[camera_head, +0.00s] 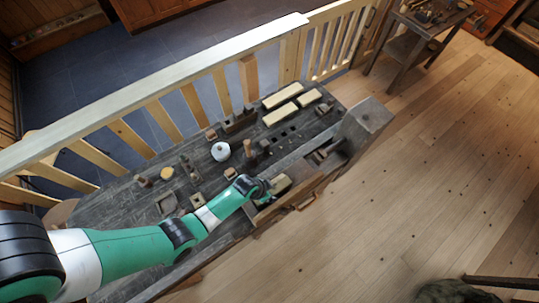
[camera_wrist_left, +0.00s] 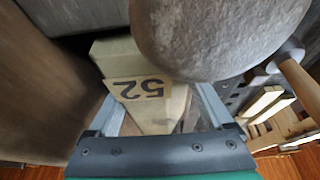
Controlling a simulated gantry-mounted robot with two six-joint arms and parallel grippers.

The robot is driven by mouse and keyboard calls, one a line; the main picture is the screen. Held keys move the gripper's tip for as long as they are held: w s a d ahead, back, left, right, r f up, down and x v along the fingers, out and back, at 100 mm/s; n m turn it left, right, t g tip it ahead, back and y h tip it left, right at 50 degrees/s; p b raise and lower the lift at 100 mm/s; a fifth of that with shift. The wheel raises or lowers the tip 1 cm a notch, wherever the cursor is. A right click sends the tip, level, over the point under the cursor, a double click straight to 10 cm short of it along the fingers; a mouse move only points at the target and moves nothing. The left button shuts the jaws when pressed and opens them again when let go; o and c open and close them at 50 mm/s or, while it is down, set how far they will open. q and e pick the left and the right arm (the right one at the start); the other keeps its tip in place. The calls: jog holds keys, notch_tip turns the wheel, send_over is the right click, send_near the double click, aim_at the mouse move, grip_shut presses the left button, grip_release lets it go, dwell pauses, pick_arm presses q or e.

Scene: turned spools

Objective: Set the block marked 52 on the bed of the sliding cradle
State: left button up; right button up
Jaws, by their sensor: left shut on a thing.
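The block marked 52 (camera_wrist_left: 150,118) is pale, with a tan label whose number appears upside down in the left wrist view. My left gripper (camera_wrist_left: 160,102) has a finger on each side of it and is shut on it. I cannot make out the sliding cradle for certain. My right gripper is not in view.
A large rounded grey thing (camera_wrist_left: 215,35) is close beside the block in the wrist view. The dark workbench (camera_head: 120,205) holds a white round pot (camera_head: 221,151), several pale bars (camera_head: 282,96) and small wooden pieces. A grey upright block (camera_head: 365,127) stands at its right end.

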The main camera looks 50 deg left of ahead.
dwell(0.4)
pick_arm(q)
jog(key=o, duration=1.5)
jog(key=shift+r, duration=0.1)
notch_tip(320, 180, up, 8)
jog(key=p, duration=0.7)
jog(key=shift+p, duration=0.4)
